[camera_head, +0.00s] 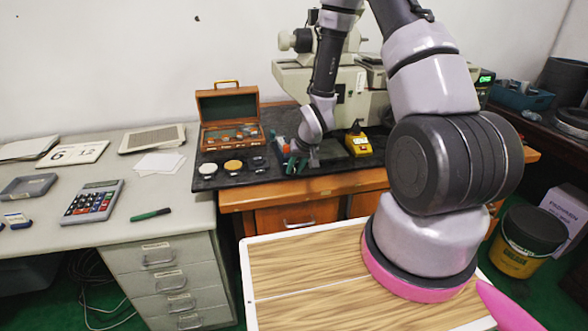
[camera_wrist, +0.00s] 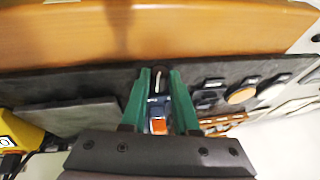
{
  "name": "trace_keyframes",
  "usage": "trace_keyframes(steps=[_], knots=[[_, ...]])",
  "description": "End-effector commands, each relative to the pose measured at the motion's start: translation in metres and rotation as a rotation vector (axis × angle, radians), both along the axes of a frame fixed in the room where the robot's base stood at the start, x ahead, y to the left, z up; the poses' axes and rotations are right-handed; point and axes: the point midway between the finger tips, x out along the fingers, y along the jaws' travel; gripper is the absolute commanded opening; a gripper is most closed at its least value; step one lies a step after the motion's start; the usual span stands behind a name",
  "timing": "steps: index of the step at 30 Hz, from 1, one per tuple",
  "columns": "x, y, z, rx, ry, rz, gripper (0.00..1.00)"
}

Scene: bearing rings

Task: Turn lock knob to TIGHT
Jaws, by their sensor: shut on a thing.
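My gripper (camera_head: 299,164) is low over the dark mat (camera_head: 225,181) on the wooden bench, in front of the pale machine (camera_head: 355,85). In the wrist view its two green fingers (camera_wrist: 160,88) point at the bench's front edge. They are shut on a small dark part (camera_wrist: 158,100) with a silvery rounded end. An orange-red piece (camera_wrist: 158,127) lies nearer the palm, between the fingers. I cannot tell from these views whether the held part is the lock knob. No TIGHT marking can be read, and the fingers hide the part in the head view.
A yellow device (camera_head: 357,143) stands right of my gripper. To its left are a white disc (camera_head: 207,169), a yellow disc (camera_head: 233,165), a dark disc (camera_head: 258,162) and an open wooden case (camera_head: 230,104). A calculator (camera_head: 93,202) and a green marker (camera_head: 150,214) lie on the grey desk.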

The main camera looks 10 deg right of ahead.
Motion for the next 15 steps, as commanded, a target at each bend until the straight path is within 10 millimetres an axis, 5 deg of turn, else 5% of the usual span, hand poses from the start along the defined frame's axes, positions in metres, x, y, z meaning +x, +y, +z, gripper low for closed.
trace_keyframes(steps=[15], knots=[[-0.0001,-0.0028,-0.0008,0.129,0.0,0.0,0.0]])
